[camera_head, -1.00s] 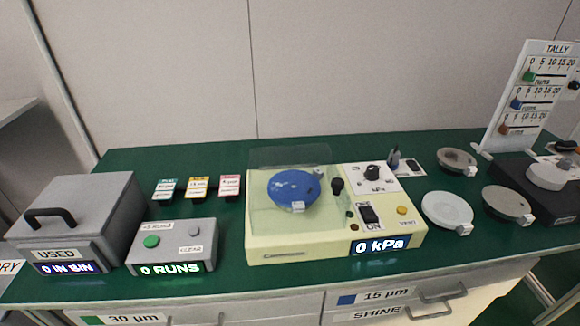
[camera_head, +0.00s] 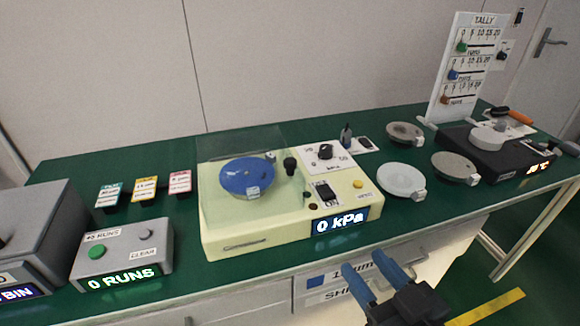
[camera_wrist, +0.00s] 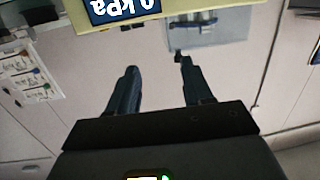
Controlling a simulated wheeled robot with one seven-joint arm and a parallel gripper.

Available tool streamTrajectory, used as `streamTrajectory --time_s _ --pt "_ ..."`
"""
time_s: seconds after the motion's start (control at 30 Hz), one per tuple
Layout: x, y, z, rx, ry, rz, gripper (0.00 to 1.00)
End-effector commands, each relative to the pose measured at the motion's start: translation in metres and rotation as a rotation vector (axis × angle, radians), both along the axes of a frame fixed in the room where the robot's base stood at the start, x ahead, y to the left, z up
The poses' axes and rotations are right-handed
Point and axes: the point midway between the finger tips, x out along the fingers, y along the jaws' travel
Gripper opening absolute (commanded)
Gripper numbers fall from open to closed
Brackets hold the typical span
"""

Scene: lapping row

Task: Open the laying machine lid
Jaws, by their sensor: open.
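The cream laying machine (camera_head: 225,243) stands on the green bench, with a blue disc (camera_head: 247,178) on its left side and a lit "0 kPa" display on its front. A clear lid (camera_head: 240,143) appears to cover the disc; its transparency makes its edges hard to tell. A black knob (camera_head: 290,165) stands just right of the disc. My gripper (camera_head: 363,261) is open and empty in front of the bench, below and right of the display, apart from the machine. In the wrist view its fingers (camera_wrist: 158,64) are spread, with the display upside down at the top.
A grey run counter (camera_head: 125,250) and a grey bin (camera_head: 35,225) stand to the left. Round plates (camera_head: 400,178), a black scale-like unit (camera_head: 500,160) and a white tally board (camera_head: 466,70) stand to the right. Drawers (camera_head: 240,300) lie under the bench edge.

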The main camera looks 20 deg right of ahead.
Motion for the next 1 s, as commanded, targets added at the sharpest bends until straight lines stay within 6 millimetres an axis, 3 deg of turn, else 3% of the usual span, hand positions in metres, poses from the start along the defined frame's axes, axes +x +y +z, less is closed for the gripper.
streamTrajectory --time_s 0.03,0.1,0.3,0.5,0.73,1.0 --pt "0.022 0.005 0.005 0.004 -0.021 0.011 0.50" --pt "0.048 0.011 0.014 0.011 -0.040 0.024 0.50" --pt "0.109 0.030 0.043 0.029 -0.078 0.065 0.50" --pt "0.137 0.042 0.064 0.038 -0.096 0.090 0.50" --pt "0.156 0.047 0.067 0.040 -0.098 0.093 0.50" --pt "0.195 0.055 0.068 0.041 -0.098 0.093 0.50"
